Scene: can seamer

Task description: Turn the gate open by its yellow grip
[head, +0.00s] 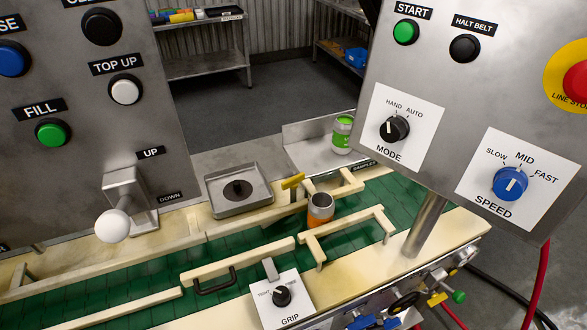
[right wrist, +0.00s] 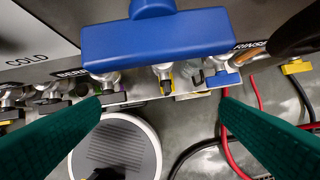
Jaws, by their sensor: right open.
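A yellow grip (head: 292,181) shows in the head view, beside the pale guide rails over the green belt. It sits on the near side of a steel tray; how the gate joins it is too small to tell. An orange can (head: 320,209) stands upright on the belt close to the grip, to its lower right. My right gripper (right wrist: 173,98) shows in the right wrist view with its two green fingers wide apart and nothing between them. It is over a row of valves, and the yellow grip is not in that view. My left gripper is not in view.
A green can (head: 342,135) stands on a steel tray at the back. Control panels with buttons and a white-knobbed lever (head: 113,226) flank the belt. In the right wrist view, a large blue handle (right wrist: 158,38), a small yellow valve handle (right wrist: 165,78) and red hoses lie close by.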

